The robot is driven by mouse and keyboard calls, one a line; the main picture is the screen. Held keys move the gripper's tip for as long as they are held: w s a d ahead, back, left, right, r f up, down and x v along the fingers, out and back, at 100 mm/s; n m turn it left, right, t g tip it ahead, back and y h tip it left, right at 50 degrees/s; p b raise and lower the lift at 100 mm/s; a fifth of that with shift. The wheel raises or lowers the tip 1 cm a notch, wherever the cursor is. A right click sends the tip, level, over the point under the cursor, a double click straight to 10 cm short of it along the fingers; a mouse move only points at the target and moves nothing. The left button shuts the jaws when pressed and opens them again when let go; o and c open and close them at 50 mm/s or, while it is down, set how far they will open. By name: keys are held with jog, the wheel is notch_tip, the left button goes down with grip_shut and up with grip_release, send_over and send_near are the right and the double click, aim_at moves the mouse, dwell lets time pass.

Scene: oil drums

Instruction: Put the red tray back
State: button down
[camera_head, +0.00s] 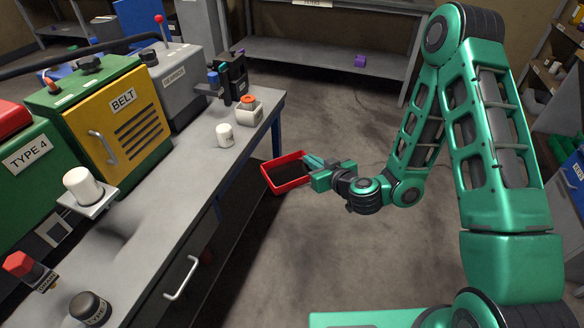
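The red tray (289,187) is a shallow open box with a dark inside, just off the right edge of the grey workbench. No support shows under it, and whether anything lies in it is too dark to tell. My green gripper (309,167) is at the tray's right rim, with its fingers around that rim, and appears shut on it. The fingertips are small and partly overlap the tray.
The workbench (190,190) carries a yellow-and-green BELT machine (118,115), a white cup (225,135) and a white container with an orange top (248,108). A shelf (330,58) stands at the back. The floor (310,255) right of the bench is clear.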

jog(key=w+d+r+m+h, duration=0.1)
jog(key=d+m+h, duration=0.1)
jog(key=d, duration=0.9)
jog(key=w+d+r+m+t+h, duration=0.1)
jog(key=w+d+m+h, duration=0.1)
jog(key=d, duration=0.9)
jog(key=shift+d+r+m+t+h, duration=0.2)
jog(key=shift+d+m+t+h, duration=0.15)
jog(key=shift+m+h, duration=0.6)
